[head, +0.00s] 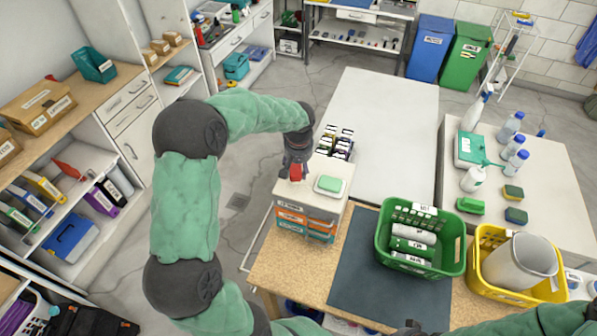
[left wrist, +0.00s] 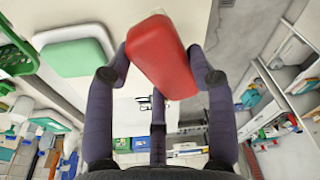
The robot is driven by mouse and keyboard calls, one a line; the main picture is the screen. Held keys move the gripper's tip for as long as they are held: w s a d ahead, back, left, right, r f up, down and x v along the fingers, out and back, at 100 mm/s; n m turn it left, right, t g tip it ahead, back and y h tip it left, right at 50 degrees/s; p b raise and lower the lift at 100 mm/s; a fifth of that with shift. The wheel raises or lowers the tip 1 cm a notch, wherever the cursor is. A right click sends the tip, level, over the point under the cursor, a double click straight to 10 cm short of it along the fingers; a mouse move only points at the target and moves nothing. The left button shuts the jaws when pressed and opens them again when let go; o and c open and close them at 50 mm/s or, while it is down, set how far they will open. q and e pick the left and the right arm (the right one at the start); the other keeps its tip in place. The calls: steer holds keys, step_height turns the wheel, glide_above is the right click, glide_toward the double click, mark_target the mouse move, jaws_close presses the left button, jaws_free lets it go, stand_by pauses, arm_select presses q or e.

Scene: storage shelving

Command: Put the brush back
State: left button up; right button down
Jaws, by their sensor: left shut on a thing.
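My left gripper (head: 296,164) is shut on a red block-shaped thing (left wrist: 162,55), which may be the brush; no bristles show. In the left wrist view the red thing sits between the two fingertips (left wrist: 160,68). In the head view the red thing (head: 296,173) is at the top of a small white drawer unit (head: 312,204), left of a green-topped piece (head: 329,184) on a white base. I cannot tell whether the red thing touches the unit. The green and white piece also shows in the left wrist view (left wrist: 75,52). My right gripper is not seen.
Bottles and sponges stand on the right table (head: 545,190). The white table (head: 385,115) behind is mostly clear.

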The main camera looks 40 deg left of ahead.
mark_target(298, 172)
arm_select(q)
steer(key=shift+w+a+f, duration=0.15)
steer(key=shift+w+f, duration=0.05)
steer(key=shift+f, duration=0.15)
steer(key=shift+w+f, duration=0.1)
steer(key=shift+f, duration=1.45)
steer(key=shift+f, duration=0.1)
steer(key=o, duration=1.2)
